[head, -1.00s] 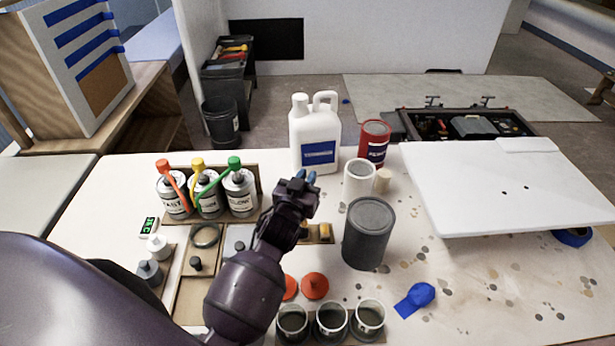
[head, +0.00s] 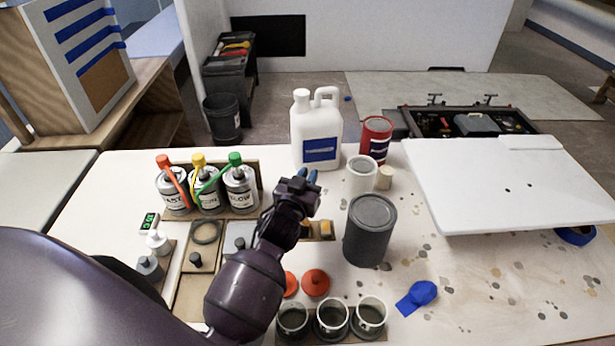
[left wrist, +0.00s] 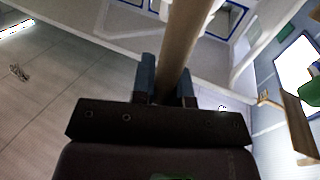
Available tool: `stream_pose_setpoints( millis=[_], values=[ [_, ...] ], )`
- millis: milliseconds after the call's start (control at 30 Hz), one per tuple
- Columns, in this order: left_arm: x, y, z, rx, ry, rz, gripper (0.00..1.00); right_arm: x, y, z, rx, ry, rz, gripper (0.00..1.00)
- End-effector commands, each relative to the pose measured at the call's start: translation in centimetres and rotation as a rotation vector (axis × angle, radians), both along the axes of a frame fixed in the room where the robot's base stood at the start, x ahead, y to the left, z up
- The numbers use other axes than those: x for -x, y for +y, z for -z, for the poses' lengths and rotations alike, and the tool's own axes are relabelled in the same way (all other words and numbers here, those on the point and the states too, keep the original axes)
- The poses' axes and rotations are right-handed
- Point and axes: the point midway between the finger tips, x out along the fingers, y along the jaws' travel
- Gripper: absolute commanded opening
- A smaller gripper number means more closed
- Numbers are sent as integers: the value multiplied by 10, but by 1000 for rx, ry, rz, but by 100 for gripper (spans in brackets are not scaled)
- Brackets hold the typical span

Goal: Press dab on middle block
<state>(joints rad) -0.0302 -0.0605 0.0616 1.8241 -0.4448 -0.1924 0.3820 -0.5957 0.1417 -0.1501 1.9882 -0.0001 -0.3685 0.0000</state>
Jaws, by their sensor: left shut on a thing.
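My left gripper (head: 308,177) is over the middle of the table in the head view, with its blue fingertips pointing away from me. In the left wrist view it (left wrist: 168,85) is shut on a tan wooden stick (left wrist: 185,45). The stick is hidden in the head view, and I cannot see a dab on it. My arm and gripper hide the rest of the strip, so I cannot make out the middle block. My right gripper is not in view.
A white jug (head: 318,135), a dark grey can (head: 370,235) and a white cup (head: 361,175) stand close by. Three capped tins (head: 207,190) are at left. Several small cups (head: 331,318) are in front. A white panel (head: 510,190) fills the right side.

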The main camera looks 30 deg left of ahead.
Motion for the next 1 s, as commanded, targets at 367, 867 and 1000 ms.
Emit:
stream_pose_setpoints(
  millis=[367, 867, 1000],
  values=[
    [0, 0, 4, 0, 0, 0, 0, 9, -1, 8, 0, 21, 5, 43],
    [0, 0, 9, 0, 0, 0, 0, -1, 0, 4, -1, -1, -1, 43],
    [0, 0, 10, 0, 0, 0, 0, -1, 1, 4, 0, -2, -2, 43]
  ],
)
